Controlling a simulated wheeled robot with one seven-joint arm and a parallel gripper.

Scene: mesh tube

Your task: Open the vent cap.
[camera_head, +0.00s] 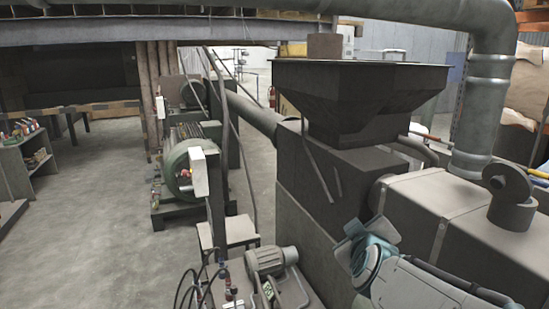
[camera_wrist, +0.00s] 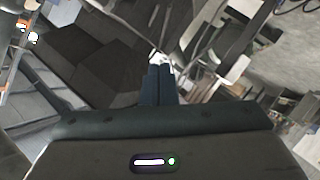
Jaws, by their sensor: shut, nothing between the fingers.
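A short dark round vent pipe (camera_head: 512,213) stands on top of the grey box-shaped housing at the right in the head view. A round dark disc-like piece (camera_head: 508,180) sits tilted at its top; it looks like the vent cap, but I cannot tell whether it is open or shut. My gripper (camera_head: 352,238) is to the left of the vent, in front of the machine body and below the hopper, apart from the cap. In the wrist view my gripper's two dark fingers (camera_wrist: 160,75) are together with nothing between them. I cannot make out the cap there.
A large dark hopper (camera_head: 355,95) rises behind my gripper. A thick grey duct (camera_head: 488,90) comes down behind the vent. The grey housing (camera_head: 430,205) lies between my gripper and the vent. A motor (camera_head: 271,261) stands lower left. Open floor (camera_head: 90,220) lies at the left.

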